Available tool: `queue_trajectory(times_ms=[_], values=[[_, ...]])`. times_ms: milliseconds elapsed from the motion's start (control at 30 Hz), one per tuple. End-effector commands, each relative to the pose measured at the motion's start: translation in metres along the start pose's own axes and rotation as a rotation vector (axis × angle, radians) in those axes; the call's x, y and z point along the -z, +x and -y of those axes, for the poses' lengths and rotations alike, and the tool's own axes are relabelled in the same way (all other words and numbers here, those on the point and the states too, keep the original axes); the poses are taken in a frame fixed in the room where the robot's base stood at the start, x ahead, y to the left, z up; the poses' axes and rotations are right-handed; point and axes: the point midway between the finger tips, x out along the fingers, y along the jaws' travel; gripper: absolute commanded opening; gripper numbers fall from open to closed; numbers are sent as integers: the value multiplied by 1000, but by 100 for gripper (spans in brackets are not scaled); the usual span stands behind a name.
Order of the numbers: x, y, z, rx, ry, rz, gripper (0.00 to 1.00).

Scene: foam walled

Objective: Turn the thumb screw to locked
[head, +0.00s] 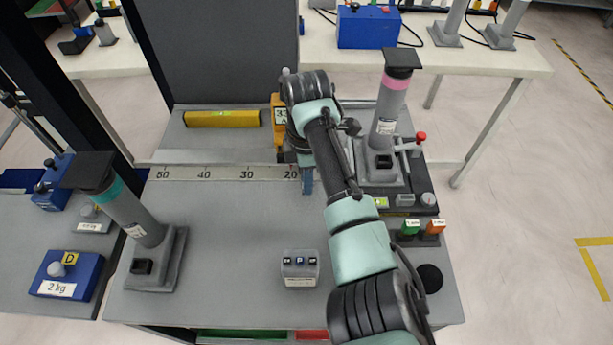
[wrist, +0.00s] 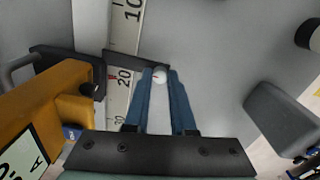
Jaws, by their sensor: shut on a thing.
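In the wrist view my gripper (wrist: 158,82) is shut on a small pale round knob, the thumb screw (wrist: 159,75), which sits between the blue fingertips and has a small reddish mark. A dark bar (wrist: 125,60) lies across the scale (wrist: 118,95) just left of it. In the head view my gripper (head: 307,181) reaches down near the right end of the ruler (head: 230,172); the thumb screw is hidden there by my gripper and arm. Whether it is locked cannot be told.
A yellow gauge (head: 279,120) stands close behind my gripper and also fills the lower left of the wrist view (wrist: 45,110). A grey column with a pink band (head: 386,110) stands right. A small labelled box (head: 299,280) sits in front.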

Motion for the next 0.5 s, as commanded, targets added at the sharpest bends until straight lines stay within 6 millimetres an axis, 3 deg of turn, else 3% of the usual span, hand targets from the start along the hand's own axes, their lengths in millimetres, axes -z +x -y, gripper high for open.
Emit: queue_trajectory(times_ms=[267,500], values=[[0,-2,0,3,55,0,0],[1,-3,0,4,209,3,0]])
